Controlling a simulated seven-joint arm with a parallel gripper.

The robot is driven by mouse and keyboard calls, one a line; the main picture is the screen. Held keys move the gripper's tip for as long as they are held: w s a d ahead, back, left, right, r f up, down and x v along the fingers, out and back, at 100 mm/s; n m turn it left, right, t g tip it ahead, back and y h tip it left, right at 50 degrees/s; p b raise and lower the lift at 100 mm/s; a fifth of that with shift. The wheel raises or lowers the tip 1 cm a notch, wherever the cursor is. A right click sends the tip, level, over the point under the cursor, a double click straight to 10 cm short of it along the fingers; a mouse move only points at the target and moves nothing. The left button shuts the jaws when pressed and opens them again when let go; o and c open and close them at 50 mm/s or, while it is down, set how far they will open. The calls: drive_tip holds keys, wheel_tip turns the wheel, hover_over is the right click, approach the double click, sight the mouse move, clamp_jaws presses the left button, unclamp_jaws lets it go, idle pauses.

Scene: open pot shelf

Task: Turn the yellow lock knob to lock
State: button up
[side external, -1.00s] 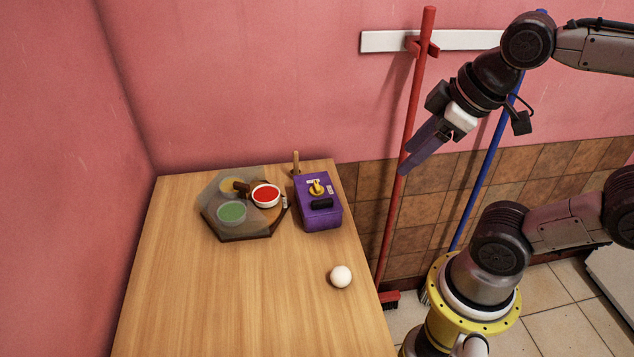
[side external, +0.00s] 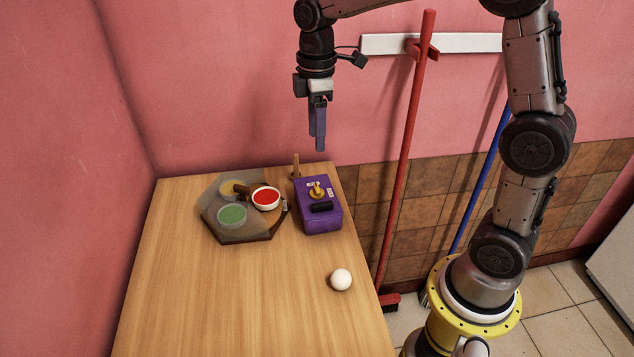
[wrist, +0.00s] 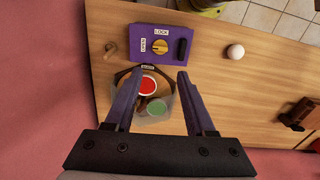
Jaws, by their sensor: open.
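The purple box (side external: 320,219) stands near the back right edge of the table. On its top is the yellow lock knob (side external: 317,190), with a black handle in front of it. In the wrist view the knob (wrist: 159,46) sits between a label reading OPEN on its left and one reading LOCK above it, and its ridge points toward neither clearly. My gripper (side external: 319,148) points down above the box, well clear of it. In the wrist view its two purple fingers (wrist: 156,76) are spread apart with nothing held between them.
A dark-edged tray (side external: 243,238) with red, green and yellow bowls is left of the box. A wooden peg (side external: 296,163) stands behind the box. A white ball (side external: 341,279) rests near the right table edge. The table's front left is clear. A red broom (side external: 404,150) leans at the wall.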

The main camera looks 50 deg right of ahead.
sight(317, 187)
wheel_tip(317, 187, down, 14)
drive_tip(key=shift+r, duration=0.25)
idle(0.3)
clamp_jaws()
